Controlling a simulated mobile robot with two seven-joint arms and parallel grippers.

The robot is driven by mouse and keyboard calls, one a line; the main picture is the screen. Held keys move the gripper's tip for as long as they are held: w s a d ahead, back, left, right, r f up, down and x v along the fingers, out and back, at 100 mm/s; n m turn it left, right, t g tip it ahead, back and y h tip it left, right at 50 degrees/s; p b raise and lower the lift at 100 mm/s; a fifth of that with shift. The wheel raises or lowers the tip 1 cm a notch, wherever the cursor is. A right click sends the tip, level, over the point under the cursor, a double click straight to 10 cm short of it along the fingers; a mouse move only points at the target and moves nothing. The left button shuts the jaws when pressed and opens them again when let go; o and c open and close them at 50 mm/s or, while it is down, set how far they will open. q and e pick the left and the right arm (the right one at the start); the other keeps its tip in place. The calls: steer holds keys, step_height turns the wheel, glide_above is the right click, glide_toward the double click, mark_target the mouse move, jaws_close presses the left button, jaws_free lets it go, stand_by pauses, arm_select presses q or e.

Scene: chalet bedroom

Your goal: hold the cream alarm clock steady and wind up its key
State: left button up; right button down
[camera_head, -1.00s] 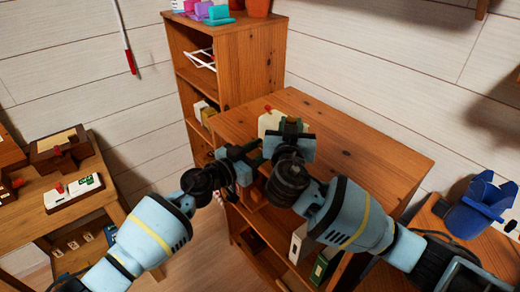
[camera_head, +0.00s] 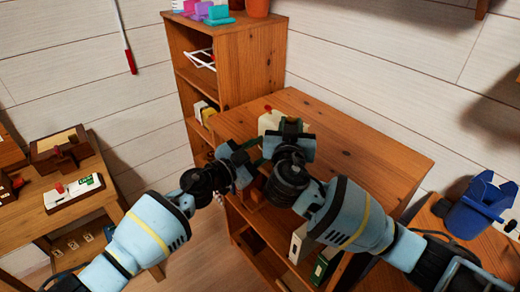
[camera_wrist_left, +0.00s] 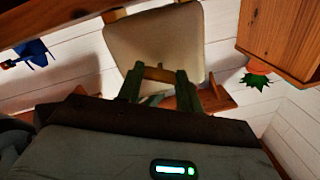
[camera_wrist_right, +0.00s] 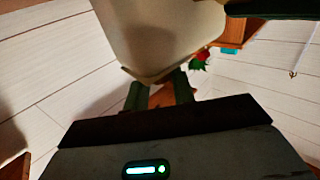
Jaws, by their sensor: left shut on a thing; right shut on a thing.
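The cream alarm clock (camera_head: 271,121) stands at the near left part of the wooden cabinet top, with a red part on top, mostly hidden behind my grippers. It looms large in the left wrist view (camera_wrist_left: 155,42) and the right wrist view (camera_wrist_right: 155,35). My right gripper (camera_head: 291,127) is shut on the clock's body; its fingers meet the lower edge in the right wrist view. My left gripper (camera_head: 247,152) is beside it, lower and to the left, shut on the brown key (camera_wrist_left: 158,74), which shows between its fingertips. The exact contacts are partly hidden.
The cabinet top (camera_head: 370,150) is clear to the right. A taller shelf (camera_head: 245,65) stands behind on the left. A side table (camera_head: 105,205) with boxes is at left. A blue object (camera_head: 478,205) sits at right.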

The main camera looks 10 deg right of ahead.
arm_select(q)
steer(key=shift+m, duration=16.5)
